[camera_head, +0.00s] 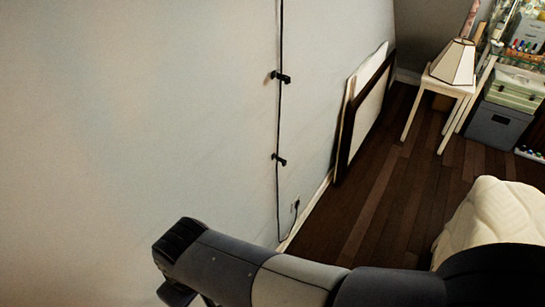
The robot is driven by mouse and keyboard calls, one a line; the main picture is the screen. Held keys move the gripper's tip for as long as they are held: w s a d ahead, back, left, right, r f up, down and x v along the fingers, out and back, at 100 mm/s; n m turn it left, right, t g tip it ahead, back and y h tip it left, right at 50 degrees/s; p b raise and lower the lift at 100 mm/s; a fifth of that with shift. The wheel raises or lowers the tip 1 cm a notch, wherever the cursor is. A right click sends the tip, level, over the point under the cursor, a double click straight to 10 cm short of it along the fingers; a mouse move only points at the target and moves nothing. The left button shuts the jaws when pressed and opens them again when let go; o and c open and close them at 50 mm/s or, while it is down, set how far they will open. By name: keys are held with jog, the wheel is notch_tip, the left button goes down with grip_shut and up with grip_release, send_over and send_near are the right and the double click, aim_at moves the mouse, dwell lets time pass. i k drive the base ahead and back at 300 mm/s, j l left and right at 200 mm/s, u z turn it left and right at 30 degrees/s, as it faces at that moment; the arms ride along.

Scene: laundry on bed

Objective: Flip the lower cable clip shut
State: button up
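A thin black cable (280,120) runs straight down the pale wall. The lower cable clip (280,159) is a small dark piece on the wall at the cable, about mid-height in the picture. The upper cable clip (281,77) is a similar dark piece above it. Both clips reach a little to each side of the cable. They are too small to tell whether their flaps are open or shut. My arm crosses the bottom of the picture, below and apart from the lower clip.
Below the lower clip the cable curves to a wall outlet (296,204). Framed panels (367,105) lean on the wall to the right. A lamp (454,62) stands on a white stool (446,87). Pale bedding (495,215) is at lower right. Dark wooden floor (385,180) lies bare between.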

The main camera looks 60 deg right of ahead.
aim_at(284, 162)
jog(key=l+z, duration=0.2)
jog(key=z, duration=1.05)
jog(key=k+l, duration=0.05)
